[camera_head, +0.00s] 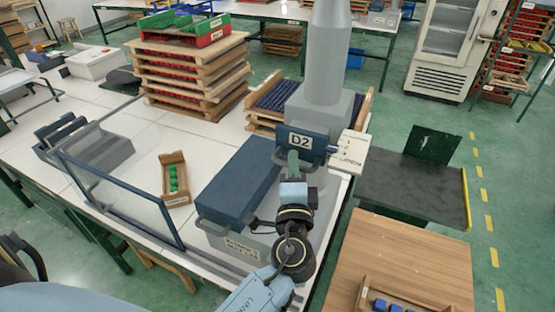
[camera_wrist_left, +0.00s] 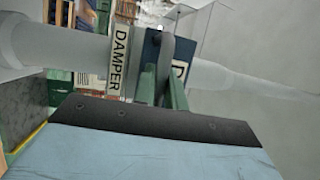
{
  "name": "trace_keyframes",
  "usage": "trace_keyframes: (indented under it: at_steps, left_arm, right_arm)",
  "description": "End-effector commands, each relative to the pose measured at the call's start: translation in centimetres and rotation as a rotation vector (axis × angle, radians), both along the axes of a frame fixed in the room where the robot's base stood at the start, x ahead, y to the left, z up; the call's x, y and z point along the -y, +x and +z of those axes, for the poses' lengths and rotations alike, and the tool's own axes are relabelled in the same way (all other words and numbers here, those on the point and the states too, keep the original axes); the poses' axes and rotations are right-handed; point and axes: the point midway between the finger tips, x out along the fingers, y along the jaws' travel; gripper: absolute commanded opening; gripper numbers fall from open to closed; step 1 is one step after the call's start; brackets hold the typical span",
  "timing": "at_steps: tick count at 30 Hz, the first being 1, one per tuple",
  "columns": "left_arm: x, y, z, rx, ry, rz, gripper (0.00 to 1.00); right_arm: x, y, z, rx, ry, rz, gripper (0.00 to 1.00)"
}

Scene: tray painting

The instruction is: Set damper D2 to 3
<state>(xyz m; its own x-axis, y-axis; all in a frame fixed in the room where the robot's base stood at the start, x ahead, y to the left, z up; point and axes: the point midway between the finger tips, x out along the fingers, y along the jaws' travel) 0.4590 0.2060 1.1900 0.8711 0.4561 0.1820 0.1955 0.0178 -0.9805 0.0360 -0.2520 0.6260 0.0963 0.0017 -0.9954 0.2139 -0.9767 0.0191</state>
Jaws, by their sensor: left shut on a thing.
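Damper D2 is a blue block with a white D2 label (camera_head: 300,141), fixed on the front of the grey duct (camera_head: 325,70). A pale scale plate (camera_head: 350,149) with OPEN lettering stands at its right; its other marks are too small to read surely. My left gripper (camera_head: 293,163) has its green fingers up against the front of the block, just below the label. In the left wrist view the fingers (camera_wrist_left: 165,88) are shut on a dark grey lever (camera_wrist_left: 154,62), beside a DAMPER sign (camera_wrist_left: 119,58). The lever's setting cannot be told. My right gripper is out of view.
A blue-topped machine (camera_head: 238,182) stands close to the left of my arm. A glass panel (camera_head: 120,185) and a small wooden tray with green pieces (camera_head: 175,195) are farther left. Stacked wooden trays (camera_head: 190,90) stand behind. A wooden table (camera_head: 400,255) is at the right.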

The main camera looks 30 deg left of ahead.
Motion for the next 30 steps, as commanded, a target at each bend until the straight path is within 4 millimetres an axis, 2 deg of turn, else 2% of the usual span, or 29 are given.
trace_keyframes:
  at_steps: [10, 11, 15, 16, 25, 30]
  left_arm:
    - [0.5, -0.2, 0.0, -0.002, -0.001, -0.009, 0.0]
    - [0.5, -0.2, 0.0, -0.002, -0.002, -0.008, 0.14]
    - [0.4, -0.2, 0.0, -0.002, -0.002, -0.007, 0.32]
    - [0.4, -0.2, 0.0, -0.002, -0.002, -0.007, 0.34]
    - [0.5, -0.4, -0.1, -0.001, -0.001, -0.007, 0.34]
    - [1.4, -2.2, -0.8, -0.003, -0.003, -0.008, 0.34]
  right_arm:
    - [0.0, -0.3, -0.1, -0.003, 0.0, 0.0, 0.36]
    - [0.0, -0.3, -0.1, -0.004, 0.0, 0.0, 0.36]
    - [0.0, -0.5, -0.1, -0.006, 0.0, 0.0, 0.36]
    - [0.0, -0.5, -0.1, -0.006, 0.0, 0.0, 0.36]
    - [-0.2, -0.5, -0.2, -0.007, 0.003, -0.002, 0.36]
    - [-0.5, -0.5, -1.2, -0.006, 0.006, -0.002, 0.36]
